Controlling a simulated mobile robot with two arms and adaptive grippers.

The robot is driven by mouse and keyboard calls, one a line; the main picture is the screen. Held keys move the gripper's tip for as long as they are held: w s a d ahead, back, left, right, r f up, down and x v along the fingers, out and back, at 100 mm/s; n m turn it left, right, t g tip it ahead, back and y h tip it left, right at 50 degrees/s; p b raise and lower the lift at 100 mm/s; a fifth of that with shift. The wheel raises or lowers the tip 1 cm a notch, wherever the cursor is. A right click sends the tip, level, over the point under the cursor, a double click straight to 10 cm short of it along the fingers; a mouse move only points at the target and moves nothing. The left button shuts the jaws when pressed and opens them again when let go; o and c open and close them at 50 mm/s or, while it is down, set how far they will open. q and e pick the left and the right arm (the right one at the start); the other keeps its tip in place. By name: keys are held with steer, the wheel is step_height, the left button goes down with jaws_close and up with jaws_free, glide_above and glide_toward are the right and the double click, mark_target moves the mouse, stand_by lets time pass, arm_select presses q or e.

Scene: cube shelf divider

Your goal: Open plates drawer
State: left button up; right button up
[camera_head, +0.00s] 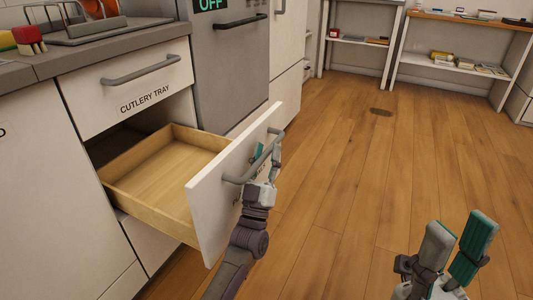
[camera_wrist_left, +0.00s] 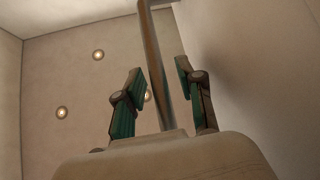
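The drawer (camera_head: 150,192) below the cutlery tray drawer is pulled well out. Its wooden inside is empty, and its white front (camera_head: 212,205) carries a grey bar handle (camera_head: 236,180). The label on the front is mostly hidden by my left arm. My left gripper (camera_head: 268,160) is at this handle. In the left wrist view the handle bar (camera_wrist_left: 155,65) runs between the two fingers (camera_wrist_left: 160,75), with visible gaps on both sides, so the gripper looks open around it. My right gripper (camera_head: 459,243) is open and empty above the floor at the lower right.
The shut cutlery tray drawer (camera_head: 125,95) is directly above. A grey oven (camera_head: 232,65) stands to its right. Shelves (camera_head: 455,60) with small items stand at the back. The wooden floor (camera_head: 350,180) in front of the drawer is clear.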

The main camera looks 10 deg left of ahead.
arm_select(q)
steer(key=v, duration=1.2)
stand_by(0.4)
